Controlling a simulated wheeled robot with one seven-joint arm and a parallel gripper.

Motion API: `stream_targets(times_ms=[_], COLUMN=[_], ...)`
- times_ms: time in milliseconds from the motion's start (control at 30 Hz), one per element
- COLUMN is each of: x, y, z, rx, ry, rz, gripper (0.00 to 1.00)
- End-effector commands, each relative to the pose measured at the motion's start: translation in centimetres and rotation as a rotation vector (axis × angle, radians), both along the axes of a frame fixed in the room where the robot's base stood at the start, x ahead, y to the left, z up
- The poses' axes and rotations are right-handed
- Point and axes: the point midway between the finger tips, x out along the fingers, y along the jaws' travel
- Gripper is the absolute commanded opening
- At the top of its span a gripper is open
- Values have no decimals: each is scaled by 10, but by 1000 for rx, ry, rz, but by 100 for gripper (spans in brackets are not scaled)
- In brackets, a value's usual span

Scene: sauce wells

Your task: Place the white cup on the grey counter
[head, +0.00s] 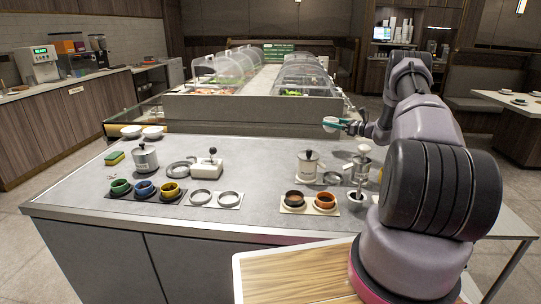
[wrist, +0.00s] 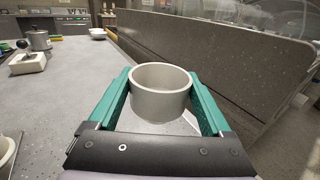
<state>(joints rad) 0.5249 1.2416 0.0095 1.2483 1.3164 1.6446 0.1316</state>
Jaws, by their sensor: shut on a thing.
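The white cup (wrist: 160,98) is between the two green fingers of my gripper (wrist: 161,95) in the wrist view, upright with its open rim up. In the head view my gripper (head: 343,124) holds the cup (head: 330,124) above the far right part of the counter, near the glass-covered food bar. The grey counter (head: 250,160) fills the middle of the head view. Its top also shows on the left of the wrist view (wrist: 75,105). I cannot tell exactly how high the cup is above the surface.
Two white bowls (head: 153,132) stand at the far left. Lidded pots (head: 146,158), a white block with a knob (head: 206,167), small coloured cups (head: 145,188) in holders, and a pump (head: 360,180) stand on the counter. The food bar's grey wall (wrist: 225,60) rises beside the cup. The counter's back middle is clear.

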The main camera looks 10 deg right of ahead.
Motion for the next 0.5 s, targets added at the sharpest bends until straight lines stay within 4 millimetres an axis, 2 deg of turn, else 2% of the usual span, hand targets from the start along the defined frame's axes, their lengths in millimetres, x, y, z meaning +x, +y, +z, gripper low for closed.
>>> stream_targets(times_ms=[67,300,500], x=[0,0,0], y=[0,0,0], z=[-5,-48,-65], rx=[1,1,0], ry=[1,1,-1], rz=[0,0,-1], gripper=[25,25,25])
